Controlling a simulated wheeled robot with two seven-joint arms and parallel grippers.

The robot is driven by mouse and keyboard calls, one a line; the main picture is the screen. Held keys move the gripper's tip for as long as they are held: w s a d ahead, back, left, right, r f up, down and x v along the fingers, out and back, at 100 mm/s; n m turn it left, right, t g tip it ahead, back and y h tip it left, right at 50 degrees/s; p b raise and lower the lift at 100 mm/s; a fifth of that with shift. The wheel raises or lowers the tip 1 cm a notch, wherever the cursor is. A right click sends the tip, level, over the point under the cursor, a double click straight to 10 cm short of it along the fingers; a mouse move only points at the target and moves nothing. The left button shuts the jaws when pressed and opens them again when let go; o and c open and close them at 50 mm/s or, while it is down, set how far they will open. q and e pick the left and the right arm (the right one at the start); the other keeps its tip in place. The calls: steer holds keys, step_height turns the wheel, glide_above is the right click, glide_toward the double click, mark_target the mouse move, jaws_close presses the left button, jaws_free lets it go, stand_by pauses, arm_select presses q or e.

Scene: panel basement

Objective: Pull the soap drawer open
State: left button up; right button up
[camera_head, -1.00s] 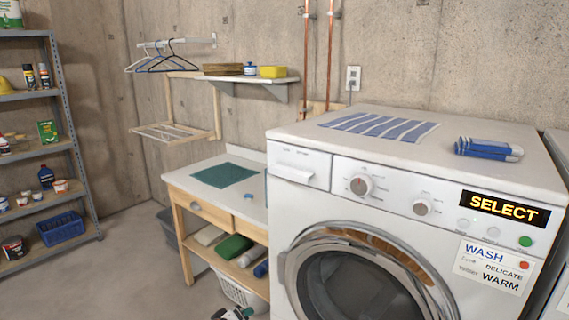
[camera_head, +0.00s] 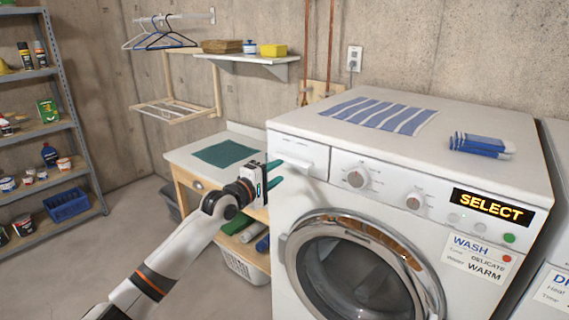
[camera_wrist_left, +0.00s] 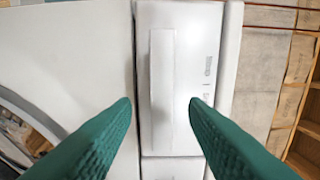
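The soap drawer (camera_head: 299,157) is the white panel at the upper left of the washing machine's front (camera_head: 340,190). It looks shut, flush with the front. In the left wrist view the drawer (camera_wrist_left: 185,75) stands upright in the picture, with its long raised handle (camera_wrist_left: 161,90) between my fingers. My left gripper (camera_head: 277,174) is open in front of the drawer, with its two green fingers pointing at it. In the left wrist view the fingers (camera_wrist_left: 160,112) are spread on both sides of the handle, and I see no contact. My right gripper is not in view.
A wooden workbench (camera_head: 190,150) with a green mat stands left of the machine, behind my left arm. The round washer door (camera_head: 352,275) is below the drawer. Open floor is at the left.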

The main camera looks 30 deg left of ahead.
mark_target(287, 166)
arm_select(q)
steer(key=shift+w+d+p, duration=0.15)
steer(key=shift+w+p, duration=0.15)
steer(key=shift+w, duration=1.75)
steer(key=shift+c, duration=0.3)
steer(key=shift+f, duration=0.1)
jaws_close()
